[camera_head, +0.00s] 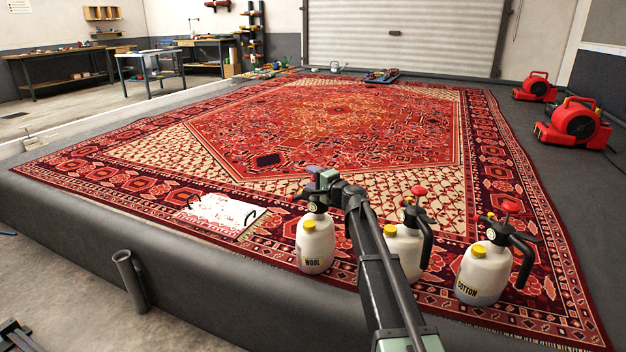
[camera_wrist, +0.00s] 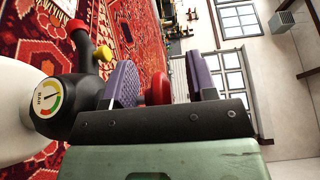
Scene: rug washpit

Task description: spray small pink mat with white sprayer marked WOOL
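The white sprayer marked WOOL (camera_head: 315,245) stands upright on the large rug, with a black head, a gauge and a yellow cap. My gripper (camera_head: 321,178) is at its top and hides part of the head. In the wrist view, my gripper (camera_wrist: 160,85) has its purple fingers apart, with a red round knob (camera_wrist: 157,90) between them and a gap beside the right finger. A white sprayer body (camera_wrist: 15,110) with a gauge is close at left. A small pale pinkish mat (camera_head: 215,212) with dark marks lies on the rug, left of the WOOL sprayer.
A middle white sprayer (camera_head: 401,251) is partly behind my arm, its label hidden. The COTTON sprayer (camera_head: 485,272) stands farther right. Red blowers (camera_head: 573,126) are at the right edge. A grey pipe (camera_head: 130,280) stands front left. The rug's middle is clear.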

